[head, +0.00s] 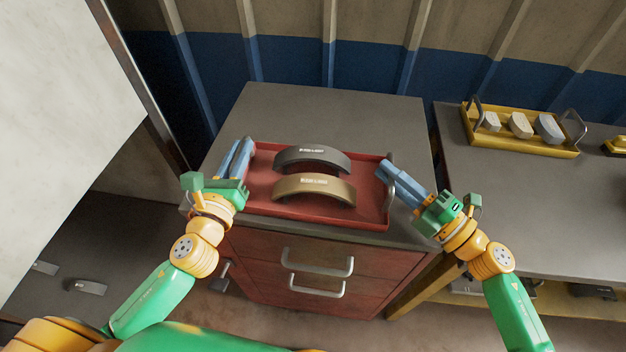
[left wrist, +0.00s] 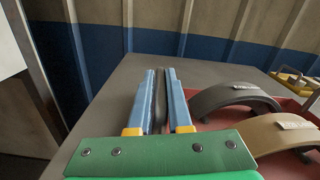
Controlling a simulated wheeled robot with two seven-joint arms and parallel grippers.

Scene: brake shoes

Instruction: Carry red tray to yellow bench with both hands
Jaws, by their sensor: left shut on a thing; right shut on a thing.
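The red tray (head: 262,199) lies on the grey top of a red drawer cabinet, near its front edge. It holds a dark brake shoe (head: 312,155) behind a tan brake shoe (head: 313,187). My left gripper (head: 244,146) is shut on the tray's left handle (left wrist: 160,95), which shows between the blue fingers in the left wrist view. My right gripper (head: 384,166) is shut on the tray's right handle (head: 391,185). The yellow bench (head: 405,289) stands at the right with a grey top.
A yellow tray (head: 563,149) with several pale blocks stands at the back of the bench. The bench top (head: 500,205) in front of it is clear. A gap separates cabinet (head: 330,98) and bench. A pale panel (head: 60,90) rises at the left.

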